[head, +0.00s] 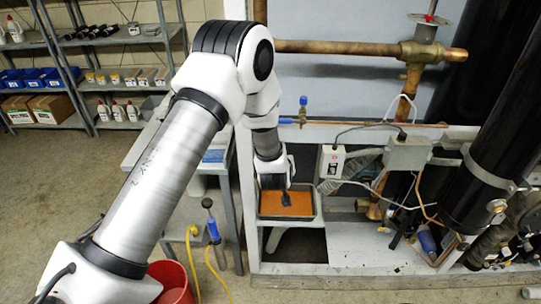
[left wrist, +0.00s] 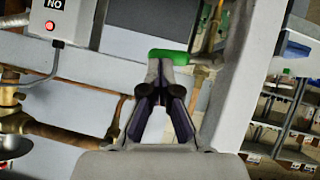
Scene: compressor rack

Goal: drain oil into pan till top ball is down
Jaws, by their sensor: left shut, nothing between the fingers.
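My left gripper (head: 284,197) reaches down in the head view, over the pan (head: 290,219). The pan is a dark-rimmed tray with an orange-brown inside; I cannot tell how deep any oil is. In the left wrist view my left gripper (left wrist: 160,66) is shut and empty. Its fingertips are at a green valve handle (left wrist: 168,54) on a brass-coloured fitting; they overlap it in the picture, and I cannot tell if they touch. In the head view the arm hides this handle. I cannot make out any sight-glass balls. My right gripper is in neither view.
A box with a red light (left wrist: 59,43) is on the rack; it also shows in the head view (head: 333,162). Copper pipes (head: 340,47) and black cylinders (head: 490,150) stand right. A red bucket (head: 172,283) and blue hand pump (head: 212,228) are on the floor.

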